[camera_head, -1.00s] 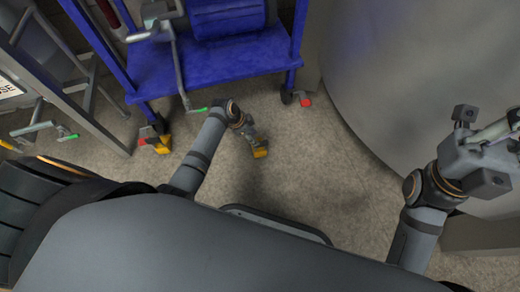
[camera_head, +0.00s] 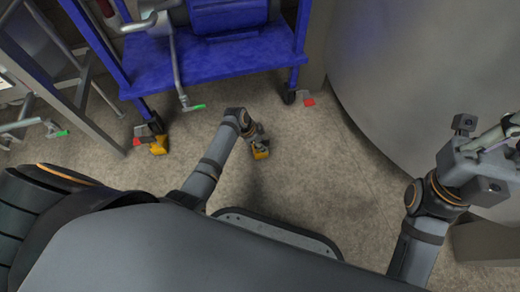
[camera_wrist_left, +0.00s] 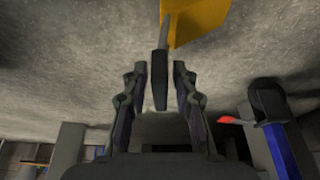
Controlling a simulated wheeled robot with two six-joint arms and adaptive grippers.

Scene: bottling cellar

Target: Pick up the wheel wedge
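A yellow wheel wedge (camera_head: 261,154) lies on the floor in the middle of the head view, in front of the blue cart. My left gripper (camera_head: 254,139) is right at it and partly covers it. In the left wrist view the wedge's yellow body (camera_wrist_left: 197,20) is at the top, with a dark grey handle (camera_wrist_left: 160,82) pointing toward me. My left gripper (camera_wrist_left: 160,68) is open, with its fingers on either side of the handle and a gap on both sides. My right gripper (camera_head: 482,158) is at the right edge; its fingertips are unclear.
The blue cart (camera_head: 215,64) stands behind the wedge. A second yellow block (camera_head: 159,145) is by its left caster. A red piece (camera_head: 309,101) is by the right caster. A large grey tank (camera_head: 430,70) fills the right. Open floor (camera_head: 320,170) lies between.

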